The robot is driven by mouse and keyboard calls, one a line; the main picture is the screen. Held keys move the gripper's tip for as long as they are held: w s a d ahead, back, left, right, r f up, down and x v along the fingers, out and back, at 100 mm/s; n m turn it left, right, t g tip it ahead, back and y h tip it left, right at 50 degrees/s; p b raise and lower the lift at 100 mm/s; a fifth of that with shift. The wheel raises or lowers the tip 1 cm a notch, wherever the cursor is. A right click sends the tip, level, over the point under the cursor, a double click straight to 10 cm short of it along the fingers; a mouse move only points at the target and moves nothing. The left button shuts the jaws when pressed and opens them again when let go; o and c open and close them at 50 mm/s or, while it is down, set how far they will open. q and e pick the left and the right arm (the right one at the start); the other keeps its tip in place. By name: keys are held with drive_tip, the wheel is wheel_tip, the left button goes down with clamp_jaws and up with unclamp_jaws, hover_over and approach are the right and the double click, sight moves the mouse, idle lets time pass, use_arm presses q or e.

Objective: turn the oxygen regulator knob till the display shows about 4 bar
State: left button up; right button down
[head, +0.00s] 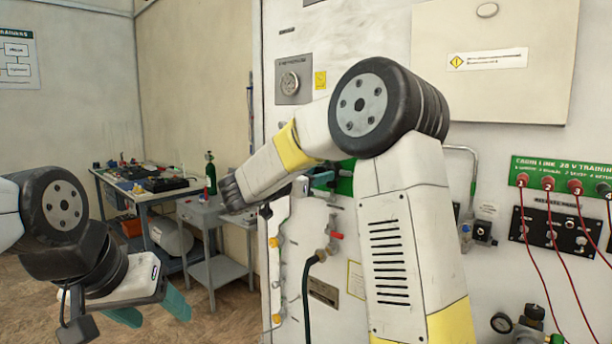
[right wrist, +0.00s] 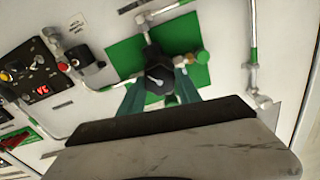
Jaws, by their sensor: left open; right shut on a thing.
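The black regulator knob (right wrist: 154,62) sits on a green plate (right wrist: 119,55) in the right wrist view. My right gripper (right wrist: 158,90) has its teal fingers on either side of the knob and is shut on it. My left gripper (head: 150,310) is open and empty at the lower left, well away from the panel.
Metal pipes with green sleeves (right wrist: 253,42) run close around the knob. In the head view a grey side table (head: 215,272) and a workbench (head: 140,196) stand behind at the left. Red cables (head: 535,250) hang at the right of the panel. Floor near the left gripper is clear.

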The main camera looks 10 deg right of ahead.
drive_tip(key=m, duration=0.4)
drive_tip(key=c, duration=0.8)
unclamp_jaws()
drive_tip(key=shift+c, duration=0.2)
drive_tip(key=shift+s, duration=0.1)
drive_tip(key=v, duration=0.7)
drive_tip(key=shift+s+a, duration=0.2)
drive_tip(key=shift+a, duration=0.15)
